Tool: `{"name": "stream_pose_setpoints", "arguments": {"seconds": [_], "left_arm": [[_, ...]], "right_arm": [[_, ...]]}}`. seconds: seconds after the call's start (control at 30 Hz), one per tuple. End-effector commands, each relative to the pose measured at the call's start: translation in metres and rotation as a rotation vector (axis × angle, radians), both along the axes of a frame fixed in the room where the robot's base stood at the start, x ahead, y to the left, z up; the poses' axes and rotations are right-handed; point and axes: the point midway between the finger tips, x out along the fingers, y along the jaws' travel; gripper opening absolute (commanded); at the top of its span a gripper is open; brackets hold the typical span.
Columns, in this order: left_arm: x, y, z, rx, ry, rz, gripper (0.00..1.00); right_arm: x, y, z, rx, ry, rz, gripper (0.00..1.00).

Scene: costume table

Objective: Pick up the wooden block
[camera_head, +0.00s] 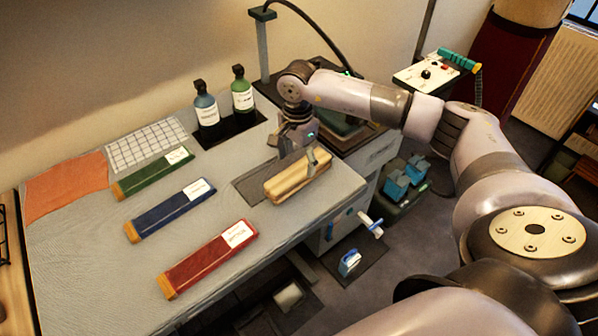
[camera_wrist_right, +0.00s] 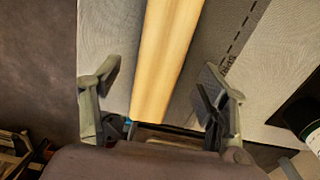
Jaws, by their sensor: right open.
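The wooden block (camera_head: 291,184) is a long, pale tan bar lying near the right end of the grey table (camera_head: 200,258), partly over a dark grey mat (camera_head: 250,187). My right gripper (camera_head: 299,152) is open above the block, with one finger in front of it and one on its far side. In the right wrist view the block (camera_wrist_right: 167,55) runs lengthwise between the two open fingers of the gripper (camera_wrist_right: 162,78), with a gap on each side. I cannot tell how far down the fingertips reach. My left gripper is not in view.
Red (camera_head: 205,262), blue (camera_head: 165,212) and green (camera_head: 150,174) labelled bars lie on the table's left and middle. Two bottles (camera_head: 206,109) (camera_head: 242,94) stand behind on a dark mat. The table's front edge is close to the block.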

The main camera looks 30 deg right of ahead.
Motion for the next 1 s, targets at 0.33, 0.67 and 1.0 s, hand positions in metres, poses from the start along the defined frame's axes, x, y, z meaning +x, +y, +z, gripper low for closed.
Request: {"name": "stream_pose_setpoints", "arguments": {"seconds": [0.33,0.67,1.0], "left_arm": [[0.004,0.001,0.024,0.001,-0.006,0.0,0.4],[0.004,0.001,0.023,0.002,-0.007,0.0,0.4],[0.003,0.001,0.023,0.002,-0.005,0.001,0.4]], "right_arm": [[0.001,-0.004,-0.044,0.001,0.003,-0.001,0.68],[0.001,-0.004,-0.048,0.001,0.0,0.0,0.64],[0.001,-0.004,-0.047,0.001,0.0,0.0,0.42]]}}
